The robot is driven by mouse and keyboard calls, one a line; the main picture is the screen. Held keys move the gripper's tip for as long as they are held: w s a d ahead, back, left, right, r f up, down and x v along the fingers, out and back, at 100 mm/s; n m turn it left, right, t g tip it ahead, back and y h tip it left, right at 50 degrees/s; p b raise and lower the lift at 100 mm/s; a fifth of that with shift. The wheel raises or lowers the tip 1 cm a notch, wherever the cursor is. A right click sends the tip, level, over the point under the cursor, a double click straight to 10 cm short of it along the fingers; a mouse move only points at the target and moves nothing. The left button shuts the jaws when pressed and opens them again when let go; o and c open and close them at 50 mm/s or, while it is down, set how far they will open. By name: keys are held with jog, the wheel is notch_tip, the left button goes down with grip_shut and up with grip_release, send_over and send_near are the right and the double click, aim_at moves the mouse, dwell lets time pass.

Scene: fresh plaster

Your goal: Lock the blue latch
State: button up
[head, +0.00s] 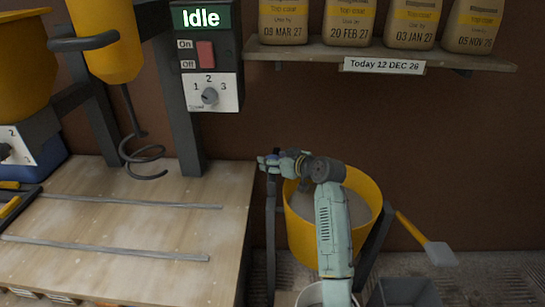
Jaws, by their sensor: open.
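A small blue piece (273,154) shows at the top of the dark left post (270,215) of the drum stand; it looks like the blue latch, but my gripper hides much of it. My gripper (266,163) is right at it, pointing left, with its fingers open. I cannot tell whether the fingers touch the latch, or how the latch is set. The yellow drum (298,232) stands between the posts, right of the latch, with grey material in it. My pale green arm crosses in front of the drum.
A wooden bench (110,235) with metal rails is at left, its edge close to the left post. A mixer with a spiral whisk (143,160) and a control box (209,62) reading "Idle" stand behind it. A shelf (290,50) holds several bags. A scraper (437,250) leans at right.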

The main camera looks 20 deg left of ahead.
jog(key=shift+w+a+f, duration=0.25)
jog(key=shift+w+a, duration=0.1)
jog(key=shift+a, duration=0.15)
jog(key=shift+c, duration=0.6)
grip_shut()
